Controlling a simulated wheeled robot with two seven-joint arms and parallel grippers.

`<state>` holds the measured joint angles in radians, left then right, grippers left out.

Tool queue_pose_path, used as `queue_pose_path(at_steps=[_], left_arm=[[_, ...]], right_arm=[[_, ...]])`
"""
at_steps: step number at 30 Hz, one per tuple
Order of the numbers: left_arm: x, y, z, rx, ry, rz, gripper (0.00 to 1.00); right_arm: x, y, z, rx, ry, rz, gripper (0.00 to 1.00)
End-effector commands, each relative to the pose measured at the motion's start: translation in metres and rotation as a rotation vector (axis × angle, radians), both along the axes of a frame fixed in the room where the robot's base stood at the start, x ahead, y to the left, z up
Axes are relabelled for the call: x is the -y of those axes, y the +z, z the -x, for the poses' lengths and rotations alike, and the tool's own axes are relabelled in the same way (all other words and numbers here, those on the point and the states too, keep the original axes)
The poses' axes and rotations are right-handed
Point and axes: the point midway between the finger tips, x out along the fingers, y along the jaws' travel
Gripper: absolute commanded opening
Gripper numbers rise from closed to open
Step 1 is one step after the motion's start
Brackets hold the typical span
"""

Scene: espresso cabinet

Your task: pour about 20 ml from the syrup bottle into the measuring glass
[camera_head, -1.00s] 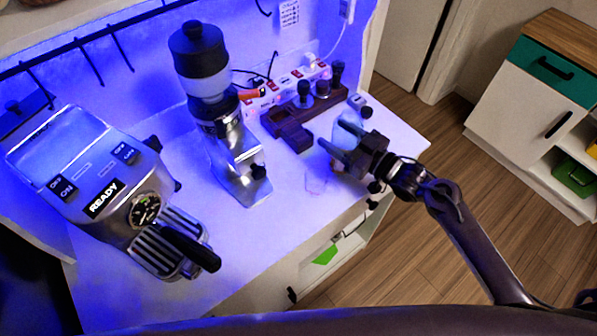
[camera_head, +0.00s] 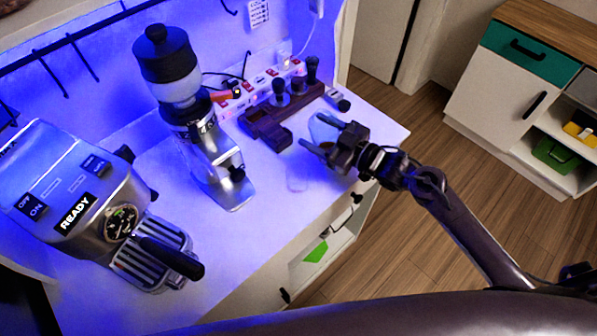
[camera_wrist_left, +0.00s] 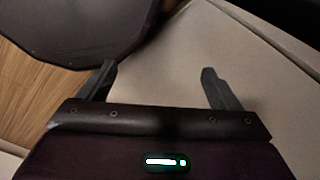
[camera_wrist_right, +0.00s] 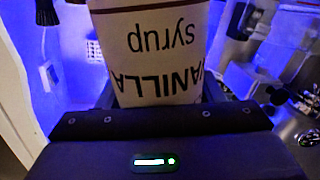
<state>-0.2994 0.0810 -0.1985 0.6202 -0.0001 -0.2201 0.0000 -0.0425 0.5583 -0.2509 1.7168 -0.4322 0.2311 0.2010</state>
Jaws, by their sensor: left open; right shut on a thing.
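My right gripper (camera_head: 312,130) is shut on the syrup bottle (camera_head: 326,128), over the right part of the counter. The bottle is pale and hard to make out in the head view. In the right wrist view its white label (camera_wrist_right: 160,50) reads "VANILLA syrup" upside down, and it hides the fingertips. I cannot tell how far it is tilted. The measuring glass (camera_head: 298,183) shows only as a faint clear outline on the counter, in front of the gripper and apart from it. Its contents cannot be seen. My left gripper (camera_wrist_left: 158,70) is open and empty in the left wrist view.
A grinder (camera_head: 205,130) stands left of the glass, and an espresso machine (camera_head: 75,200) is farther left. A dark wooden tamper stand (camera_head: 270,120) is behind the glass. The white counter (camera_head: 250,235) is bare towards its front edge.

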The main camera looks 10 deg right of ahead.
Motion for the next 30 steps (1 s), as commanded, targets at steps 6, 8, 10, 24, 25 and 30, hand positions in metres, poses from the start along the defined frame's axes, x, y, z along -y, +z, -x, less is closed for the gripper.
queue_pose_path(at_steps=[6,8,10,24,25,30], left_arm=[[0.000,-0.008,0.000,0.000,0.000,0.000,0.86],[0.000,-0.010,0.000,0.000,0.000,0.000,0.86],[0.000,-0.013,0.000,0.000,0.000,0.000,0.86],[0.002,-0.033,0.001,0.000,-0.001,0.002,0.86],[0.002,-0.035,0.001,0.000,-0.001,0.002,0.86],[0.001,-0.045,0.001,0.000,-0.002,0.002,0.86]], right_arm=[[-0.002,-0.001,0.001,0.062,0.001,0.088,0.29],[-0.003,-0.002,0.002,0.077,0.000,0.113,0.29],[-0.004,-0.003,0.002,0.098,0.001,0.142,0.29],[-0.010,-0.010,0.007,0.227,0.000,0.337,0.29],[-0.010,-0.011,0.006,0.236,-0.001,0.350,0.29],[-0.008,-0.015,0.005,0.284,0.000,0.421,0.29]])
